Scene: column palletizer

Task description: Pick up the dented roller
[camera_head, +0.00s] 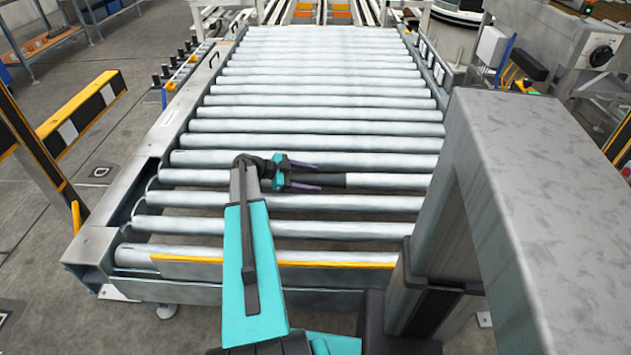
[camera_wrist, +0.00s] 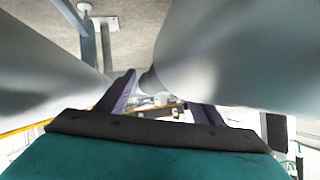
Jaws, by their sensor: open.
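My gripper (camera_head: 319,177) is low over the roller bed, pointing right in the head view, with its two purple fingers apart. A grey roller (camera_head: 388,181) continues to the right from the fingertips, with a dark stretch close to them. No dent shows clearly, so I cannot tell whether this is the dented roller. In the wrist view the fingers (camera_wrist: 163,103) are spread, with a large grey roller surface (camera_wrist: 235,50) at upper right and another (camera_wrist: 40,70) at left. Whether the fingers touch either is unclear.
The conveyor's metal side frame (camera_head: 160,150) runs along the left, and a yellow strip (camera_head: 185,259) crosses the near end. Several parallel rollers (camera_head: 320,128) fill the bed closely. A yellow-black barrier (camera_head: 85,110) stands on the left floor. My large grey column blocks the right.

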